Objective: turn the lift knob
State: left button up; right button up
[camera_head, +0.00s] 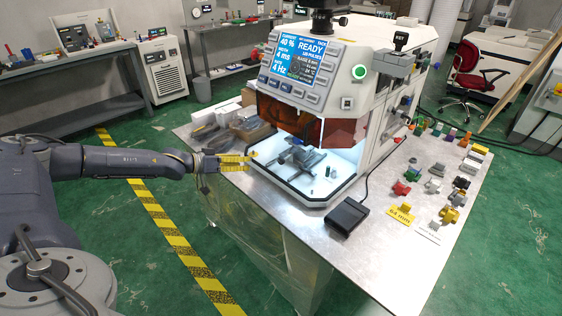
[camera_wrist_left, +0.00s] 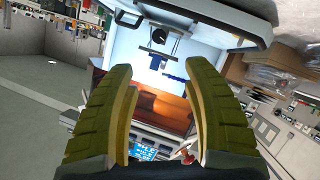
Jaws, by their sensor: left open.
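The white machine (camera_head: 385,85) stands on the metal table, its lit front chamber (camera_head: 335,180) open. Inside the chamber is a grey stage (camera_head: 300,158) with small dark arms. I cannot tell for sure which part is the lift knob; in the left wrist view a dark round part (camera_wrist_left: 159,36) shows inside the bright chamber. My left gripper (camera_head: 250,162), with yellow fingers, is at the chamber's left front edge, left of the stage. In the left wrist view its fingers (camera_wrist_left: 160,66) are spread with nothing between them. My right gripper is not in view.
A black pedal-like box (camera_head: 347,215) with a cable sits on the table (camera_head: 390,265) in front. Several small coloured parts stand at the right. Boxes and bagged items (camera_head: 215,128) lie left of the machine. An orange window (camera_head: 290,120) hangs above the chamber.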

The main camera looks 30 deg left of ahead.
aim_at(279, 160)
pick_arm(q)
jog(key=x, duration=1.7)
jog(key=shift+w+d, duration=0.1)
jog(key=shift+d, duration=0.1)
jog(key=shift+o, duration=0.2)
grip_shut()
